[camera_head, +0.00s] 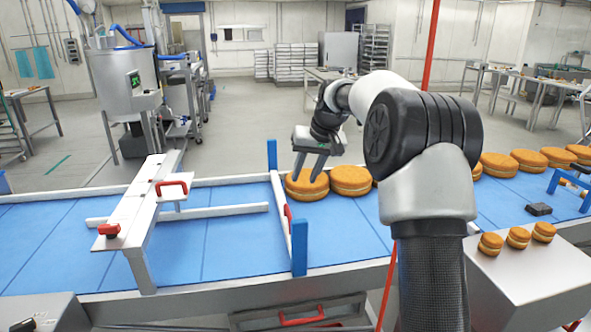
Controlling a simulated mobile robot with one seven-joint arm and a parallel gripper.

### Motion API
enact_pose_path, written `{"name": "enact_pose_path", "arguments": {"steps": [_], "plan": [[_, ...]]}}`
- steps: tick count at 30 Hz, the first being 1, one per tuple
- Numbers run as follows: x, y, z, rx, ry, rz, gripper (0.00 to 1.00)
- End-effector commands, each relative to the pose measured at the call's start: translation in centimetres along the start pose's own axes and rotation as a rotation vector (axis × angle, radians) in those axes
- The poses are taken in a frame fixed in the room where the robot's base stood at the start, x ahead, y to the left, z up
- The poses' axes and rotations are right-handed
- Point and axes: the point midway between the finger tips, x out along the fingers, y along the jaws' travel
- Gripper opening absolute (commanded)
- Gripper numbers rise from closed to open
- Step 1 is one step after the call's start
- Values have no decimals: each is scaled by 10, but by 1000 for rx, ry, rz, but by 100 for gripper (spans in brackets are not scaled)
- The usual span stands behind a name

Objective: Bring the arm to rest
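My arm rises at the right of centre and bends over the blue conveyor belt (225,245). My gripper (308,179) points down at the leftmost filled round (296,190), a brown cake with a pale filling line. Its two fingers are spread apart and overlap the round in the picture. I cannot tell whether they touch it. A second round (350,180) lies just to the right on the belt. My arm hides part of the row behind it.
More rounds (499,165) line the belt at the right. Three small rounds (518,238) stand on a white-topped box (535,275). A white gate with blue posts (299,247) crosses the belt left of the gripper. A white frame with red handles (150,195) spans the belt further left.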

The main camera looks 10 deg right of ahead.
Motion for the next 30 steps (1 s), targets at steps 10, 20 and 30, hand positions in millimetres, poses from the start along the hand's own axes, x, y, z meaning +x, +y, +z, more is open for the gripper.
{"name": "enact_pose_path", "arguments": {"steps": [10,20,30], "plan": [[-115,-47,70,-67,17,91,31],[-210,-66,206,-91,57,168,31],[-231,-58,340,-87,98,178,31]]}}
